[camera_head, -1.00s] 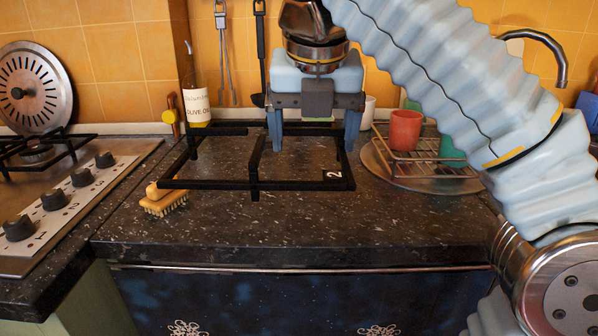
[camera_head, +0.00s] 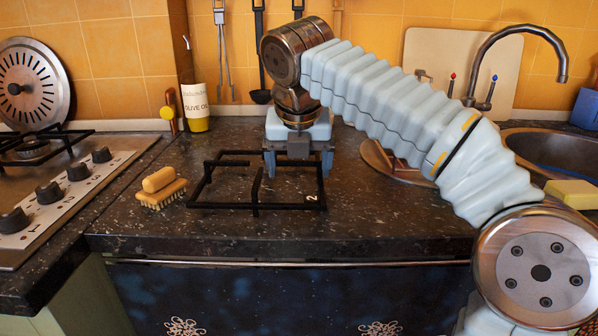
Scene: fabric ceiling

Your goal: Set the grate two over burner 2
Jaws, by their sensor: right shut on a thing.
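The grate two (camera_head: 233,206) is a black open frame with a white "2" on its front right corner. It is level over the middle of the counter; I cannot tell whether it touches the counter. My right gripper (camera_head: 298,170) points down at its far right part and is shut on it; the exact contact is hard to see. The hob (camera_head: 110,172) is at the left edge, apart from the grate, with knobs on a white panel. One burner (camera_head: 33,148) with black bars shows at its back. Burner 2 itself is not clearly seen. My left gripper is not in view.
A yellow brush (camera_head: 162,190) lies between hob and grate. A round metal lid (camera_head: 35,85) leans at the back left.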

